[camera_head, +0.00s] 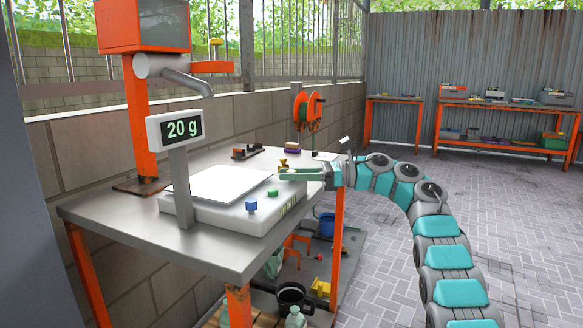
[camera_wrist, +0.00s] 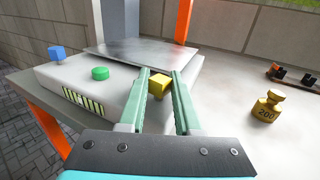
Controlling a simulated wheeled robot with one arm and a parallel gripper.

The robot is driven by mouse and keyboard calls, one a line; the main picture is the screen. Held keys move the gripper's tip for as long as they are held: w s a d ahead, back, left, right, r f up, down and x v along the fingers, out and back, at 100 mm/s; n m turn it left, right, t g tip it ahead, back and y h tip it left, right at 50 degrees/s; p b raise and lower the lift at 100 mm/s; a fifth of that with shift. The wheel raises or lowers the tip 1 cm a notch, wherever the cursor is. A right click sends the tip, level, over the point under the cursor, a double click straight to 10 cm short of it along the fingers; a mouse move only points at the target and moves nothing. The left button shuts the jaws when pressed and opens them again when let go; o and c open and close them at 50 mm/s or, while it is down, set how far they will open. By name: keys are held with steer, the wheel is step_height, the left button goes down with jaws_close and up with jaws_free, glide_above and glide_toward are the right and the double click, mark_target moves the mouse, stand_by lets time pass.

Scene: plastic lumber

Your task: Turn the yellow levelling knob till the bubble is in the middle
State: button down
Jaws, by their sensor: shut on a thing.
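The yellow levelling knob (camera_wrist: 158,83) is a small block on the scale's corner, between my two fingers in the wrist view. My gripper (camera_wrist: 160,74) is shut on it. In the head view my gripper (camera_head: 284,174) reaches the scale's right corner from the right, and its fingers hide the knob. The scale (camera_head: 225,218) is a pale box with a metal plate on top; its display (camera_head: 182,129) reads 20 g. A green striped strip (camera_wrist: 83,104), perhaps the level, is on the scale's side; it also shows in the head view (camera_head: 288,205). I cannot make out the bubble.
A green knob (camera_wrist: 100,73) and a blue knob (camera_wrist: 56,53) sit along the same scale edge. A brass weight marked 200 (camera_wrist: 267,107) stands on the metal table (camera_head: 120,215) beside my gripper. A dark rack (camera_head: 247,151) is farther back. An orange post (camera_head: 143,125) rises behind the scale.

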stand_by(0.4)
steer(key=c, duration=0.6)
jaws_free()
steer(key=shift+d, duration=0.1)
